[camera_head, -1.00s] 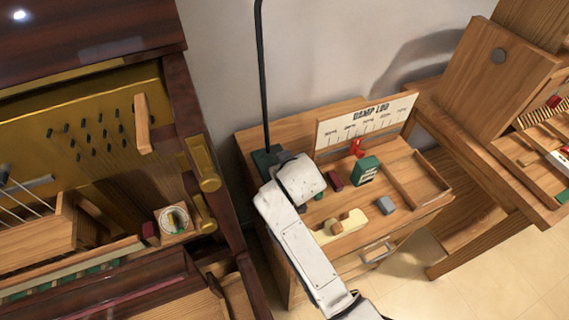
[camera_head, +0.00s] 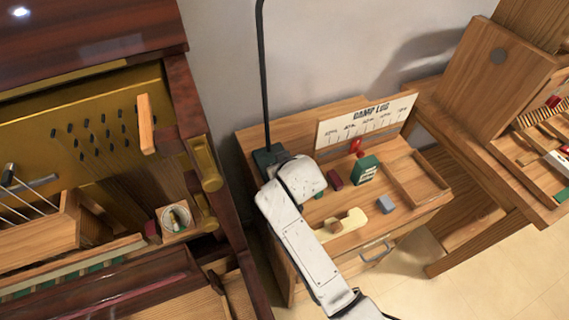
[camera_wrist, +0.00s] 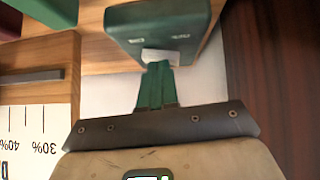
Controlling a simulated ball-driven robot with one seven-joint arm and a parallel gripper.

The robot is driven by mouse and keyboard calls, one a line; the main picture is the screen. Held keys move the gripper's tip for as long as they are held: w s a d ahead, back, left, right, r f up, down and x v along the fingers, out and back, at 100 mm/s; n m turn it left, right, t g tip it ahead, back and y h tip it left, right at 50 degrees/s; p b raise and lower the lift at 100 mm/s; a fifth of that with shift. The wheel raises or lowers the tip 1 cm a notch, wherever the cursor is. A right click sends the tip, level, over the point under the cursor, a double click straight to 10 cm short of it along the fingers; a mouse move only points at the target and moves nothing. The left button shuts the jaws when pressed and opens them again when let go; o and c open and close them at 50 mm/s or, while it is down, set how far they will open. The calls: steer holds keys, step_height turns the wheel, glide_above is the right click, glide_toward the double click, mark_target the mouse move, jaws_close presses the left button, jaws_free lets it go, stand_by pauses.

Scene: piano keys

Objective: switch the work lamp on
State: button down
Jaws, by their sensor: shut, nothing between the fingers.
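The work lamp shows as a dark green base (camera_head: 268,157) with a thin black pole (camera_head: 264,75) at the desk's back left corner. Its head is out of view, and I cannot tell whether it is lit. The wrist view shows the green base (camera_wrist: 158,22) close up, with a small pale switch-like piece (camera_wrist: 162,56) on its near edge. My gripper (camera_wrist: 157,68) is shut and empty, its green fingertips at the pale piece; I cannot tell whether they touch it. In the head view my white arm hides the gripper and part of the base.
The wooden desk (camera_head: 400,224) holds a green box (camera_head: 366,170), a dark red block (camera_head: 333,180), a grey-blue block (camera_head: 386,204) and a cream piece (camera_head: 352,221). The "Damp log" board (camera_head: 366,119) stands behind. The open piano (camera_head: 190,110) is close on the left.

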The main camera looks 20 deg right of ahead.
stand_by(0.3)
steer(key=r+p, duration=0.3)
steer(key=r, duration=0.1)
steer(key=shift+d, duration=0.3)
steer(key=d+v, duration=0.2)
steer(key=v, duration=0.7)
steer(key=shift+s+r, duration=0.3)
steer(key=shift+s, duration=0.05)
